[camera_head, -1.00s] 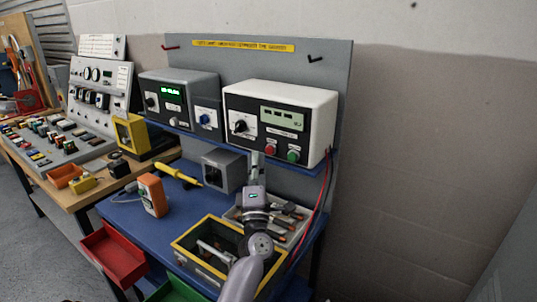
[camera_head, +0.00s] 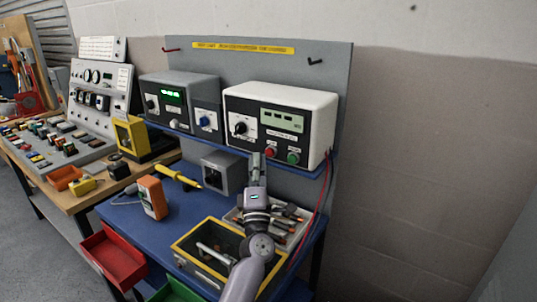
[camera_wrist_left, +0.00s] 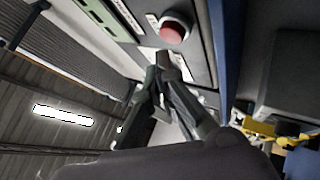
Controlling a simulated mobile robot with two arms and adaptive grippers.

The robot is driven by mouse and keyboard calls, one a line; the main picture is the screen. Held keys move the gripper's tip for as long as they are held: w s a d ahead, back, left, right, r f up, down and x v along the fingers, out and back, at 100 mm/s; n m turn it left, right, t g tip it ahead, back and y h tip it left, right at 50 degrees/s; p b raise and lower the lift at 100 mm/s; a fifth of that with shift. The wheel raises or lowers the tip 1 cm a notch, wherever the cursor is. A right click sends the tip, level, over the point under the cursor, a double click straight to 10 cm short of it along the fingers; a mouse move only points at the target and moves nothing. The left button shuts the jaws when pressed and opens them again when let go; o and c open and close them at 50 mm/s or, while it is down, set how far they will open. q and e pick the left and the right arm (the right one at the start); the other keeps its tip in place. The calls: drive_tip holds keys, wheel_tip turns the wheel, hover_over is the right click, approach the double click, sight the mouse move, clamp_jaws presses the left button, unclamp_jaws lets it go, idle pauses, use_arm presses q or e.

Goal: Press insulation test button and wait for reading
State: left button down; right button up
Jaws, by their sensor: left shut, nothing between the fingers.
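The insulation tester (camera_head: 279,122) is a white box with a dark front on the blue shelf. Its front has a knob (camera_head: 240,128), a greenish display (camera_head: 282,120), a red button (camera_head: 270,152) and a green button (camera_head: 293,157). My left gripper (camera_head: 257,158) is shut and empty, its tips pointing up just below the red button. In the left wrist view, the shut fingertips (camera_wrist_left: 166,62) are close to the panel beside the red button (camera_wrist_left: 174,28). The green button is not clear there; the fingers may cover it. My right gripper is not in view.
A grey meter with a lit green display (camera_head: 172,95) stands left of the tester. Below are a grey box (camera_head: 225,172), an orange handheld device (camera_head: 152,197), a yellow probe (camera_head: 178,176) and a yellow-rimmed bin (camera_head: 187,243). Red leads (camera_head: 324,190) hang at the right.

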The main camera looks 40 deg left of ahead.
use_arm(q)
drive_tip(key=shift+w, duration=0.2)
idle(0.4)
drive_tip(key=shift+w, duration=0.3)
drive_tip(key=shift+w+a, duration=0.1)
drive_tip(key=shift+w, duration=0.3)
idle(0.6)
drive_tip(key=shift+s, duration=0.9)
drive_tip(key=s+p, duration=0.1)
drive_tip(key=s, duration=0.5)
drive_tip(key=shift+d+p, duration=0.3)
drive_tip(key=shift+d, duration=0.15)
